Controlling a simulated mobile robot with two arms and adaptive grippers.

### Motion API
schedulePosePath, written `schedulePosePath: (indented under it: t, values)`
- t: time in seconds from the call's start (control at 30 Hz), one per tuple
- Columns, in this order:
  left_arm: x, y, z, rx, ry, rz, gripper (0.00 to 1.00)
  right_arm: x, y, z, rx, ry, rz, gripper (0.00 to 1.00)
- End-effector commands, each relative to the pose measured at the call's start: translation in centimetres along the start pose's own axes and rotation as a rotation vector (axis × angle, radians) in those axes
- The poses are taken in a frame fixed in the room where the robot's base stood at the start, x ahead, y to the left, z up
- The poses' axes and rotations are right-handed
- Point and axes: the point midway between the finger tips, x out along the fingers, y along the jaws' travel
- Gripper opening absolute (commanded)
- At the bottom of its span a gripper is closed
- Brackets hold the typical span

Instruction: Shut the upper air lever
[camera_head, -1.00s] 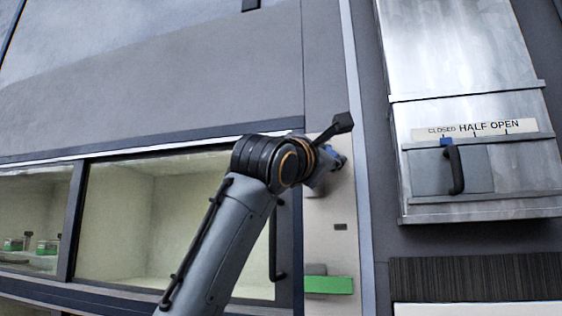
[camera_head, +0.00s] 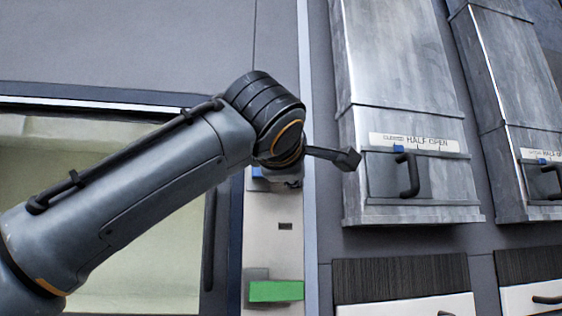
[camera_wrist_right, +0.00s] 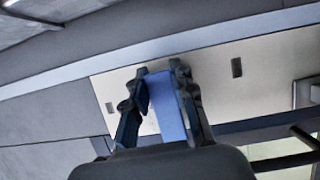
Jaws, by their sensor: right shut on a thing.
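The upper air lever is a blue bar (camera_wrist_right: 168,105) on a pale panel (camera_head: 270,247). In the right wrist view it lies between the two dark fingers of my right gripper (camera_wrist_right: 158,72), which is shut on it. In the head view my arm's wrist covers most of that spot, and only a bit of blue (camera_head: 262,172) shows below the wrist at the panel's top. My left gripper is not in view.
A green bar (camera_head: 276,291) and a small dark slot (camera_head: 285,226) are lower on the panel. A glass-fronted chamber (camera_head: 135,285) is on the left. To the right are metal hoods (camera_head: 395,70) with black handles (camera_head: 409,175) and "HALF OPEN" labels, above dark ribbed panels (camera_head: 400,280).

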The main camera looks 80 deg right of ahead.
Motion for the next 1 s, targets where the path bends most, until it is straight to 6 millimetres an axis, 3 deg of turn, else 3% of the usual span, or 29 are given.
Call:
schedulePosePath:
  t: [0.67, 0.7, 0.77, 0.8, 1.0]
  values:
    - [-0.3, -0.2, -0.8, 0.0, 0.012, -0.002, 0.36, 0.0, -0.4, 0.2, 0.055, 0.003, -0.022, 0.0]
    - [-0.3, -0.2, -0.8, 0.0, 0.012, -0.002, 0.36, 0.0, -0.4, 0.2, 0.055, 0.002, -0.022, 0.33]
    - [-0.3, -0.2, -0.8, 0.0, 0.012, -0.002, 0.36, 0.0, -0.4, 0.2, 0.055, 0.002, -0.022, 0.45]
    - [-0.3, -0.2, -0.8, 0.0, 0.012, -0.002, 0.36, 0.0, -0.4, 0.2, 0.054, 0.002, -0.022, 0.49]
    - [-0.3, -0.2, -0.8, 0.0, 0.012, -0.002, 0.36, 0.0, -0.3, 0.2, 0.053, 0.0, -0.021, 0.49]
